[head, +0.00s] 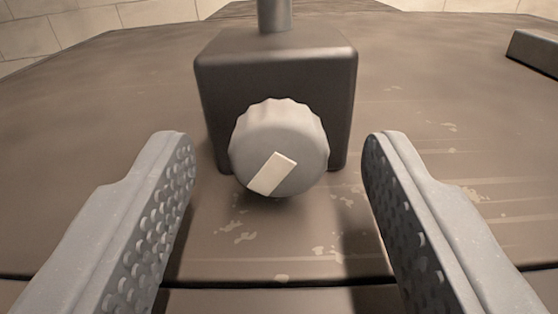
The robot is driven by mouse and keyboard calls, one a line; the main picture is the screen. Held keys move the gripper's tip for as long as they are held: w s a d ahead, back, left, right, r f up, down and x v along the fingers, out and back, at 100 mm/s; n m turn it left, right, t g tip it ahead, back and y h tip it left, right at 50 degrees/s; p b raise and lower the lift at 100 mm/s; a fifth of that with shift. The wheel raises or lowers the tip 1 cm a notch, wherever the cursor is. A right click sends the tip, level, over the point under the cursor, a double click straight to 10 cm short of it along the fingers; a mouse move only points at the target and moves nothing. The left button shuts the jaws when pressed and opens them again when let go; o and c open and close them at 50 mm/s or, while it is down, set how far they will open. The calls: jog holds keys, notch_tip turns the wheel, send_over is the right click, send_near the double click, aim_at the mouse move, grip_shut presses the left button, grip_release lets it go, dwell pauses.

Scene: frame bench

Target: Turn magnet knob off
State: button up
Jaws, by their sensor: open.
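A light grey knob (282,140) with a scalloped rim sits on the front of a dark magnet base block (275,72). A pale rectangular mark (271,173) on the knob's face slants from lower left to upper right. My gripper (278,160) is open, with one textured finger on each side of the knob. Clear gaps show between both fingers and the knob, and nothing is held. The knob's back and the far side of the block are hidden.
The block stands on a worn brown bench top (450,190) with a front edge and a dark gap. A grey post (274,15) rises from the block. A dark bar (536,50) lies at the upper right. The bench beside the block is clear.

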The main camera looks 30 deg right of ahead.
jog(key=c, duration=1)
jog(key=shift+n, duration=0.3)
jog(key=shift+n+p, duration=0.55)
jog(key=shift+n, duration=0.65)
jog(key=shift+n+p, duration=1)
jog(key=shift+n, duration=1.2)
jog(key=shift+o, duration=0.2)
